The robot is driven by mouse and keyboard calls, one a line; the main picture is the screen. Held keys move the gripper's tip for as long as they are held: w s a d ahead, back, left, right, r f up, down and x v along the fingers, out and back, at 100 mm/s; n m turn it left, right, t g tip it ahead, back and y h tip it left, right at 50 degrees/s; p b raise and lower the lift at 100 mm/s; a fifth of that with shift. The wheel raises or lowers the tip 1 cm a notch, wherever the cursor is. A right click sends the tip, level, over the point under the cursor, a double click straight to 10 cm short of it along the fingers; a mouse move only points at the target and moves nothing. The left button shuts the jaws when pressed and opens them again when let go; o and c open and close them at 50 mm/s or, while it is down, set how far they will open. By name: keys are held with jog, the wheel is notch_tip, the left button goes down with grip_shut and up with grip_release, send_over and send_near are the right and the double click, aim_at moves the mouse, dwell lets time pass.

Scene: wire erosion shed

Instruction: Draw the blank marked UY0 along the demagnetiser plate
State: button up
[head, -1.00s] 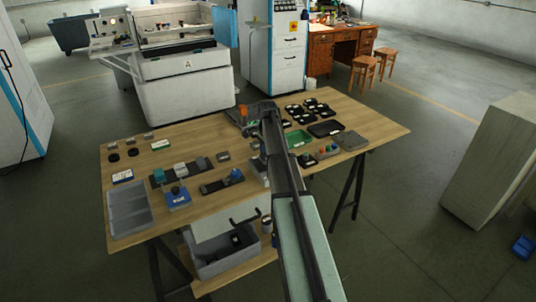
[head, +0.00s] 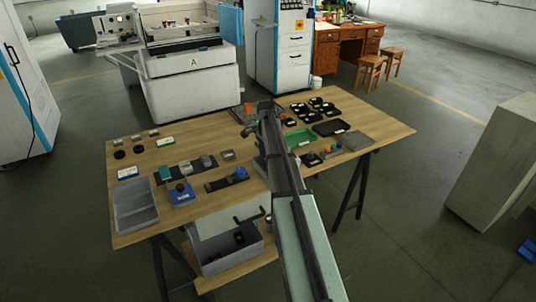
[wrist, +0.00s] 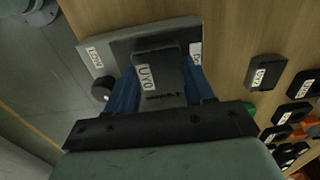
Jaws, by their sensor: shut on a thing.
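In the wrist view, my gripper (wrist: 160,72) has its two blue fingers shut on the blank marked UY0 (wrist: 154,62), a dark block with a white label. The block is held over a flat grey and dark plate (wrist: 121,47) with a partly hidden label starting "De", which looks like the demagnetiser plate. I cannot tell whether the block touches it. A black round knob (wrist: 101,91) sits at the plate's left side. In the head view, my arm hides the held blank and most of the gripper near the back of the table.
Several other labelled dark blanks (wrist: 266,71) lie to the right in the wrist view. In the head view, a green tray (head: 299,139) is right of my arm. A grey bin (head: 135,208) stands at the table's (head: 208,125) left. The table edge is close to the plate.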

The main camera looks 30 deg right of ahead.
jog(key=shift+a, duration=0.15)
jog(key=shift+a, duration=1.25)
jog(key=shift+r, duration=0.25)
jog(key=shift+r, duration=3.55)
